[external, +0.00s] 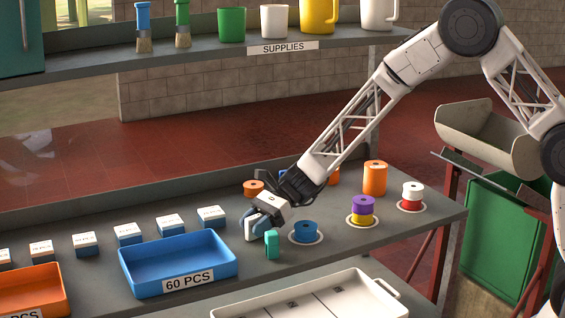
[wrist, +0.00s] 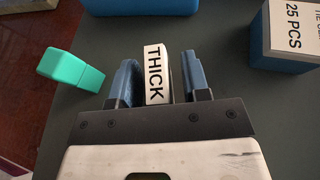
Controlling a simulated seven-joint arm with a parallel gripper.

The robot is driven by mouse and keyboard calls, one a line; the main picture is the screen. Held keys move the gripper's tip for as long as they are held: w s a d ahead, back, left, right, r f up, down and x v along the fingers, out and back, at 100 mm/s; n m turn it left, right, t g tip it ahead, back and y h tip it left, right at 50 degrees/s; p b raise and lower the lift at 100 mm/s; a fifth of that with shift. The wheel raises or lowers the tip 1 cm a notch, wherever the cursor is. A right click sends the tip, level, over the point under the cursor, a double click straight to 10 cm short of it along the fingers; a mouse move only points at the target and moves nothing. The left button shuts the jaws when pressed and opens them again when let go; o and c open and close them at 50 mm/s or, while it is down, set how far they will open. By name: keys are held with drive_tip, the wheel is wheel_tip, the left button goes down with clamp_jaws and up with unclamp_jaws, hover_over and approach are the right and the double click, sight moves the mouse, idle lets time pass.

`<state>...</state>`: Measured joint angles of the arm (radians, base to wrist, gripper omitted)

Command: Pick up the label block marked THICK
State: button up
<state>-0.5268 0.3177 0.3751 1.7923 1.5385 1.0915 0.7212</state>
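The THICK label block (wrist: 157,74) is white with dark letters and stands between the two blue fingers of my gripper (wrist: 158,84) in the wrist view. The left finger is very near or touching the block, while a narrow gap shows at the right finger. My gripper is open around it. In the external view my gripper (external: 262,225) is low over the grey bench, and a white part of the block (external: 250,229) shows beside the fingers.
A teal block (external: 272,244) stands close by; it also shows in the wrist view (wrist: 70,68). A blue spool (external: 306,231) is to the right. A blue tray (external: 180,262) and a row of labelled boxes (external: 211,216) lie left. More spools stand right.

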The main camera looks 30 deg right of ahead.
sight(256, 217)
clamp_jaws()
drive_tip(key=shift+r, duration=0.15)
drive_tip(key=shift+r, duration=1.5)
drive_tip(key=shift+s+d+r, duration=0.2)
drive_tip(key=shift+s, duration=0.05)
drive_tip(key=s+d, duration=0.3)
drive_tip(key=s, duration=0.1)
drive_tip(key=s+d+r, duration=0.1)
drive_tip(key=s+d, duration=0.2)
drive_tip(key=s, duration=0.1)
drive_tip(key=s+d, duration=0.3)
drive_tip(key=d, duration=0.1)
drive_tip(key=shift+s+r, duration=0.15)
drive_tip(key=shift+s, duration=0.25)
